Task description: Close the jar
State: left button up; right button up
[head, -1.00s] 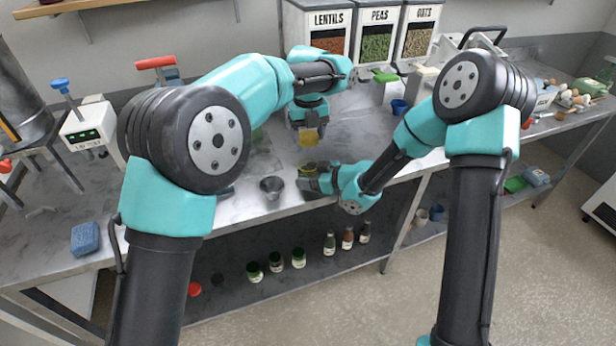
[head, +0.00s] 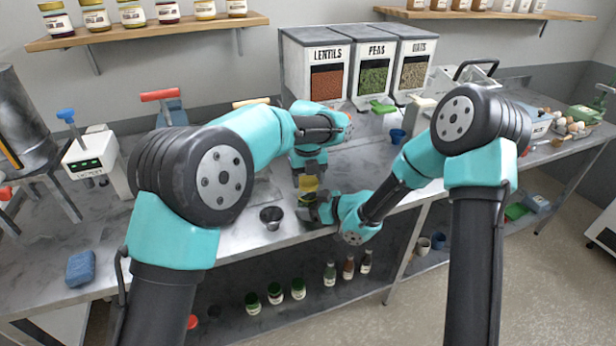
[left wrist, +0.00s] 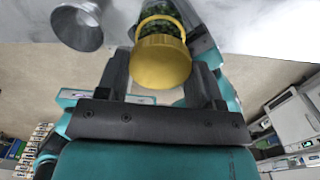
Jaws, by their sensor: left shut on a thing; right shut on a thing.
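My left gripper (head: 308,180) is shut on a yellow lid (head: 308,185) and points down over the bench. The lid (left wrist: 162,62) shows large between the fingers in the left wrist view. Right below it is a jar (head: 306,199) with green contents, which also shows beyond the lid in the left wrist view (left wrist: 158,20). My right gripper (head: 312,211) is shut on the jar from the right and hides part of it. The lid is very close over the jar mouth; I cannot tell whether they touch.
A metal funnel (head: 271,217) stands on the bench just left of the jar. A blue sponge (head: 81,267) lies at the front left. Lentil, pea and oat dispensers (head: 316,52) stand at the back. Several jars and bottles (head: 275,293) are on the shelf below.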

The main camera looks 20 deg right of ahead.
aim_at(308, 203)
dwell(0.4)
pick_arm(q)
jog(key=shift+f, duration=0.9)
jog(key=shift+f, duration=0.35)
